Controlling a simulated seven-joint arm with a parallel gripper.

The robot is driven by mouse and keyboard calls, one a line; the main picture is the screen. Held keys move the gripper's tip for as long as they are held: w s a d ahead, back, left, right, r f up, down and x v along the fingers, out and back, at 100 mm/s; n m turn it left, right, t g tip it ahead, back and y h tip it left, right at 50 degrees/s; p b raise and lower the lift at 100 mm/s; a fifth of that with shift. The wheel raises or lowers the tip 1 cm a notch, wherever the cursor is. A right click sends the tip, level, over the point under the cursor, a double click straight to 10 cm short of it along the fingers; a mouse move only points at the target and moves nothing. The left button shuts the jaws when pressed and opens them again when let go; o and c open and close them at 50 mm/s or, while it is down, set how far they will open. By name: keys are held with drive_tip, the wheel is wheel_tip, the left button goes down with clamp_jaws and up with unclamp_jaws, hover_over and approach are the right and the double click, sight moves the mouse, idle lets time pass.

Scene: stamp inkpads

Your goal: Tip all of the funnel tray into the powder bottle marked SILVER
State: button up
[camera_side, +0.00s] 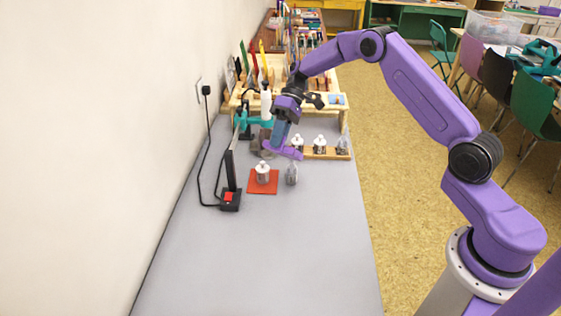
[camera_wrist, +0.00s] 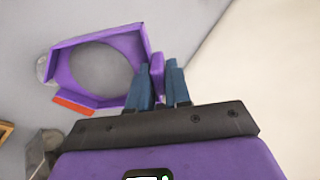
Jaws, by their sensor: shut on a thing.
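My gripper (camera_side: 280,143) is shut on the purple funnel tray (camera_side: 287,153). In the wrist view the blue fingers (camera_wrist: 159,80) pinch a tab on the side of the tray (camera_wrist: 140,50). The tray is held in the air and looks roughly level, perhaps slightly tilted. Its middle shows grey; I cannot tell whether that is powder. A white-topped bottle (camera_side: 263,172) stands on a red mat (camera_side: 262,187), below and left of the tray. More bottles (camera_side: 320,144) stand in a wooden rack. Labels are too small to read, so I cannot tell which is SILVER.
A clear greyish object (camera_side: 292,174) stands right of the mat. A black upright post with a red switch (camera_side: 229,199) and cable stands at left, near the wall. Racks of tools (camera_side: 293,95) fill the back. The front table (camera_side: 270,260) is clear.

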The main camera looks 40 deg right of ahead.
drive_tip(key=shift+w+d+r+y, duration=0.15)
drive_tip(key=shift+d+r+y, duration=0.15)
drive_tip(key=shift+d, duration=0.1)
drive_tip(key=shift+d, duration=0.1)
drive_tip(key=shift+w+d+r+g+y, duration=0.2)
drive_tip(key=shift+d+g+y, duration=0.1)
drive_tip(key=shift+d+y, duration=0.1)
drive_tip(key=shift+w+d+r+y, duration=0.15)
drive_tip(key=shift+d+r+y, duration=0.05)
drive_tip(key=shift+d+y, duration=0.2)
drive_tip(key=shift+d, duration=0.1)
idle(0.4)
drive_tip(key=shift+w+d+r+y, duration=0.2)
drive_tip(key=shift+d+y, duration=0.15)
drive_tip(key=shift+y, duration=0.05)
drive_tip(key=shift+g, duration=0.3)
idle(1.4)
drive_tip(key=shift+s+a+f+t+h, duration=0.25)
drive_tip(key=shift+a+f+h, duration=0.1)
drive_tip(key=shift+a+h, duration=0.25)
drive_tip(key=shift+s+a+f+t+h, duration=0.2)
drive_tip(key=shift+s+a+f+h, duration=0.1)
drive_tip(key=shift+a+h, duration=0.3)
drive_tip(key=shift+s+a+f+t+h, duration=0.3)
drive_tip(key=shift+a+h, duration=0.2)
drive_tip(key=shift+a, duration=0.2)
